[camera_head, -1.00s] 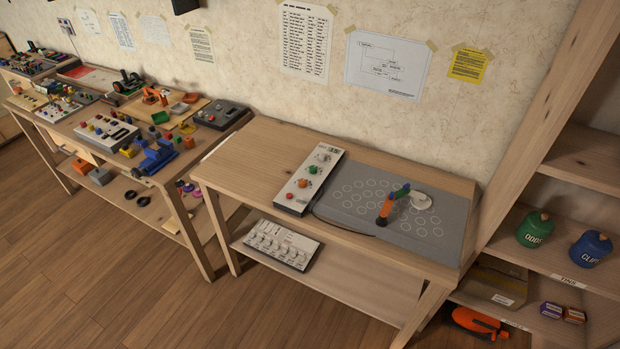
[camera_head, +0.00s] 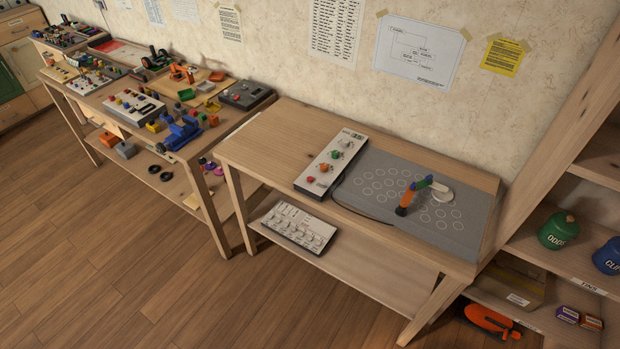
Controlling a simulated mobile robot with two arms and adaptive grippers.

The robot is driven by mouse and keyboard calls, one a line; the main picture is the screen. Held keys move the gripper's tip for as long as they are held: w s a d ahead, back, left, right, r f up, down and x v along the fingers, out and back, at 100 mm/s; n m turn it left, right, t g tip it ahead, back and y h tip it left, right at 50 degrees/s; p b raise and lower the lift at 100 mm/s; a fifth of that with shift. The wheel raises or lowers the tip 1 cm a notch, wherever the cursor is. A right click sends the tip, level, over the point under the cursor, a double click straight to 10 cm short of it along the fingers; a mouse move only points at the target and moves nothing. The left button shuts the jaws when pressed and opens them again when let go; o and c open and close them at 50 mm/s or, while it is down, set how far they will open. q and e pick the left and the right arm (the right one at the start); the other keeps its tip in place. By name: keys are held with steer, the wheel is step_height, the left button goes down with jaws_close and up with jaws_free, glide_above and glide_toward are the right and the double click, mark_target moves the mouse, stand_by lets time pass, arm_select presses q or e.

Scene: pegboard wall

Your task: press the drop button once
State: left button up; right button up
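A pale control panel (camera_head: 315,187) lies on the near wooden table (camera_head: 270,150), left of a grey board. It has a red button (camera_head: 311,180) at its front end, an orange knob (camera_head: 323,168), a green knob (camera_head: 336,155) and a small display (camera_head: 353,135) at the far end. The labels are too small to read, so I cannot tell which control is marked drop. Neither of my grippers is in view.
A second panel (camera_head: 297,227) lies on the lower shelf of this table. A cluttered workbench (camera_head: 165,130) stands to the left. A shelf unit with a green jar (camera_head: 558,231) and a blue jar (camera_head: 608,256) stands at the right. The wooden floor (camera_head: 120,260) in front is clear.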

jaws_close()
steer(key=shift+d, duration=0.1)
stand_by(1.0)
